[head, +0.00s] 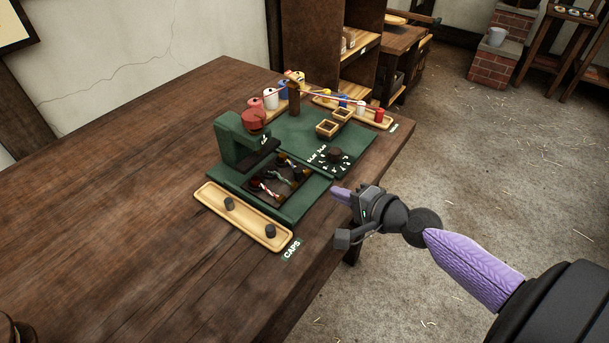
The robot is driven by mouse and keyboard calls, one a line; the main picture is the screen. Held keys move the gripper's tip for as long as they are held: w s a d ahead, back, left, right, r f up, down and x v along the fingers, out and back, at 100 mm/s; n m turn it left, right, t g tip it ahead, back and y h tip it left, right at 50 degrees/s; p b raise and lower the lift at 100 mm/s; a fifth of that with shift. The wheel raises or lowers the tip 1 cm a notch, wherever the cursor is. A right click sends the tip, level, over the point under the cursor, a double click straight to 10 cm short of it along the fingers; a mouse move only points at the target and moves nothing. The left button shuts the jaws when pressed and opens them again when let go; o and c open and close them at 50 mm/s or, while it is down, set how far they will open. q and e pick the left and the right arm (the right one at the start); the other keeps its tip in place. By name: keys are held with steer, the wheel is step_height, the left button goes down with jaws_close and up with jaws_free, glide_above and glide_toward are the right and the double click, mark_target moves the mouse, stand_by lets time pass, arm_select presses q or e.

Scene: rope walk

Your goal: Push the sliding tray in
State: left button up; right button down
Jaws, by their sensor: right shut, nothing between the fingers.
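The sliding tray (274,195) is a dark plate with several small coloured pieces on it. It sits in the green base (292,209) of a small machine, beside and partly below a green arm with a red knob (254,120). My right gripper (336,191) is shut and empty. Its purple fingertips are just right of the green base, near the table's edge. I cannot tell whether they touch the base. My left gripper is not in view.
A pale wooden tray (213,200) with two dark caps stands in front, by a "CAPS" label (291,250). A green board with a dark dial (334,155) and wooden boxes (327,128) lies behind. Coloured spools (270,98) line the back.

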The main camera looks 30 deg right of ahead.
mark_target(295, 171)
steer(key=x, duration=0.5)
steer(key=r+x, duration=0.1)
steer(key=x, duration=0.1)
steer(key=shift+w+a+f+b, duration=0.1)
steer(key=shift+w+a+b, duration=0.05)
steer(key=shift+w+b, duration=0.2)
steer(key=shift+w+a, duration=0.1)
steer(key=shift+w, duration=0.2)
steer(key=shift+w+a, duration=0.15)
steer(key=shift+w, duration=0.25)
steer(key=shift+w+a, duration=0.25)
steer(key=shift+w, duration=0.35)
steer(key=shift+w+a, duration=0.25)
steer(key=shift+w, duration=0.3)
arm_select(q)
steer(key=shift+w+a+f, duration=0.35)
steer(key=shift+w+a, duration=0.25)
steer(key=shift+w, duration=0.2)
